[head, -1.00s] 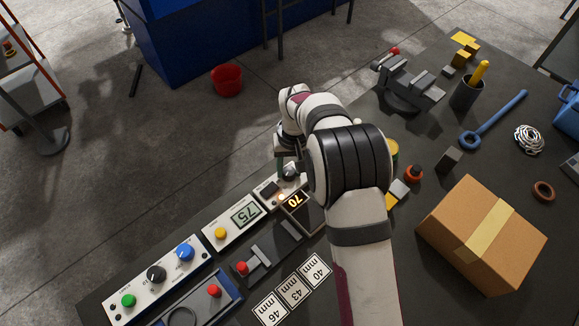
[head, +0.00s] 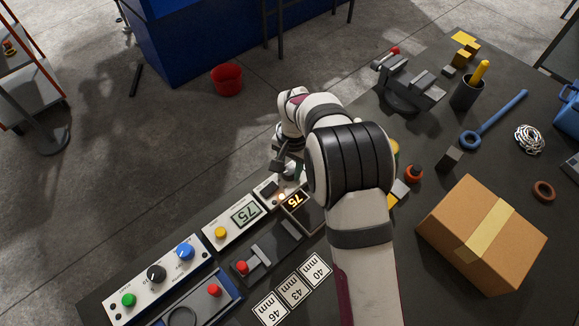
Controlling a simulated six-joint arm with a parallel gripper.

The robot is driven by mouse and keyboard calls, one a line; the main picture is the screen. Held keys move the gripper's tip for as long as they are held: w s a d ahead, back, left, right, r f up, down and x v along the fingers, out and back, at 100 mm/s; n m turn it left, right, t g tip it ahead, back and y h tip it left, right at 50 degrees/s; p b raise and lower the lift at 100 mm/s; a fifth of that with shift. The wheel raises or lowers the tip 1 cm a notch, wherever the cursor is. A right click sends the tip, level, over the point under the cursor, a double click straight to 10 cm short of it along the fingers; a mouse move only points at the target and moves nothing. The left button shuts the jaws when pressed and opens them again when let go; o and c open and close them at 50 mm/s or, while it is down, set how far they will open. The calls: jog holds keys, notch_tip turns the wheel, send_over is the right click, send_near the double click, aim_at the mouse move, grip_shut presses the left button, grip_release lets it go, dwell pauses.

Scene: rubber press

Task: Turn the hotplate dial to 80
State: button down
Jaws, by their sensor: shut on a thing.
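The hotplate (head: 266,190) is a small pale unit near the bench's far-left edge. Its lit orange display (head: 295,200) reads 75. A second, greenish display (head: 246,214) on the neighbouring panel also reads 75. My gripper (head: 288,169) points down at the hotplate's far end and is shut on the dark dial. The dial is mostly hidden by the jaws and my wrist, so its pointer does not show.
A control panel (head: 155,281) with several knobs lies at lower left. Cards (head: 293,290) marked 40, 43 and 46 lie in front. A cardboard box (head: 484,235) stands to the right. A vise (head: 408,86) and a pen cup (head: 467,93) stand at the back right.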

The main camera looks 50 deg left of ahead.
aim_at(293, 172)
jog(key=shift+r, duration=0.1)
dwell(0.3)
jog(key=c, duration=0.7)
grip_release()
notch_tip(293, 172, up, 16)
jog(key=shift+w+d, duration=0.2)
jog(key=shift+d, duration=0.25)
